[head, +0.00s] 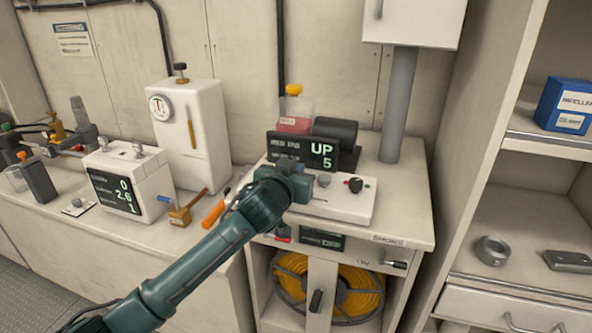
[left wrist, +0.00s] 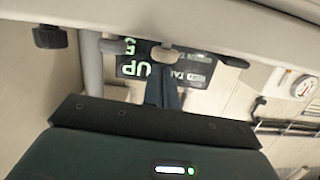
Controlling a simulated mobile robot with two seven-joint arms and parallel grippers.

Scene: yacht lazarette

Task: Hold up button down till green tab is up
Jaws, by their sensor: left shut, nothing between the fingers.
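A white control panel (head: 340,203) lies on the bench top, with a grey knob (head: 323,180) and a black knob (head: 355,185) on it. A dark display (head: 318,150) behind it reads UP and 5; it shows inverted in the left wrist view (left wrist: 148,66). My left gripper (head: 300,183) is shut and empty, low over the panel's left part. It hides what lies under it, so I cannot tell which button it touches or whether one is pressed. In the left wrist view its closed fingers (left wrist: 165,92) point at the panel. I cannot make out a green tab.
A white box with a dial (head: 190,130) and a second display unit (head: 125,185) stand left. A red-filled bottle (head: 293,115) and a black cylinder (head: 335,132) stand behind the display. A grey post (head: 398,105) rises behind the panel. Open shelves are at right.

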